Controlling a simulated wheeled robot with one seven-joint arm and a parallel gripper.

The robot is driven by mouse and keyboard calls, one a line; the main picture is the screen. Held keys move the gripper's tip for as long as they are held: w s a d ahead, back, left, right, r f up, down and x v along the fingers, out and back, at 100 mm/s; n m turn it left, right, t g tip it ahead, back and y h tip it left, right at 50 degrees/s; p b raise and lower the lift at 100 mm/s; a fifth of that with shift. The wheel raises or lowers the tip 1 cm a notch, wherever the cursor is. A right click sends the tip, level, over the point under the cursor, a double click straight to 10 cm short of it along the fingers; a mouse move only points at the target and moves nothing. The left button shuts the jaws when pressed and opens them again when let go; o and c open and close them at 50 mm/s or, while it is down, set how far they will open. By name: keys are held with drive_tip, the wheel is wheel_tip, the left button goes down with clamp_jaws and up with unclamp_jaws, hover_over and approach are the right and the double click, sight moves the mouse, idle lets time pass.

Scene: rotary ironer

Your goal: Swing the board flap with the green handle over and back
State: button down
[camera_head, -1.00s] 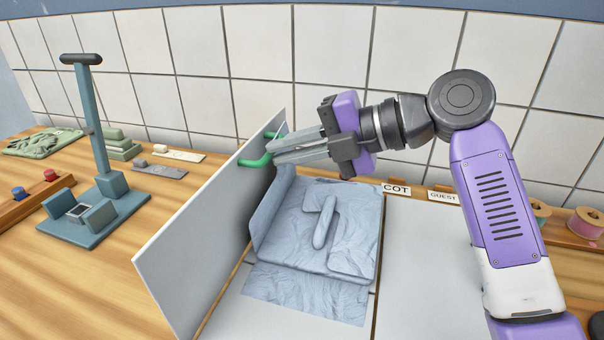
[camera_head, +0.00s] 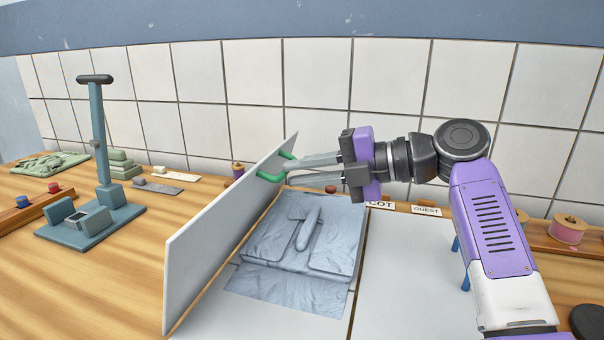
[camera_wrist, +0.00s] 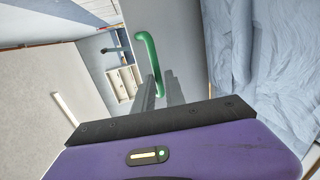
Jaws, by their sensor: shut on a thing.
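The grey board flap (camera_head: 225,225) stands on edge at the left of the blue cloth (camera_head: 280,262), leaning slightly right. Its green handle (camera_head: 270,177) sticks out near the top far corner; it also shows in the wrist view (camera_wrist: 151,62). My gripper (camera_head: 287,171) reaches in from the right and is shut on the green handle, its two fingers at the handle. In the wrist view the fingertips (camera_wrist: 160,92) overlap the handle's lower end. The cloth lies on the board with folded parts on top.
Labels (camera_head: 426,211) line the board's back edge. Spools (camera_head: 567,229) sit at right. The pale board right of the cloth (camera_head: 405,275) is bare.

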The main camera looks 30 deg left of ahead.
drive_tip(key=f, duration=0.3)
drive_tip(key=shift+s+a, duration=0.3)
drive_tip(key=shift+a, duration=0.05)
drive_tip(key=c, duration=1.5)
unclamp_jaws()
drive_tip(key=shift+f, duration=0.1)
drive_tip(key=shift+w+a, duration=0.1)
drive_tip(key=shift+w, duration=0.1)
drive_tip(key=r+v, duration=0.1)
drive_tip(key=v, duration=0.7)
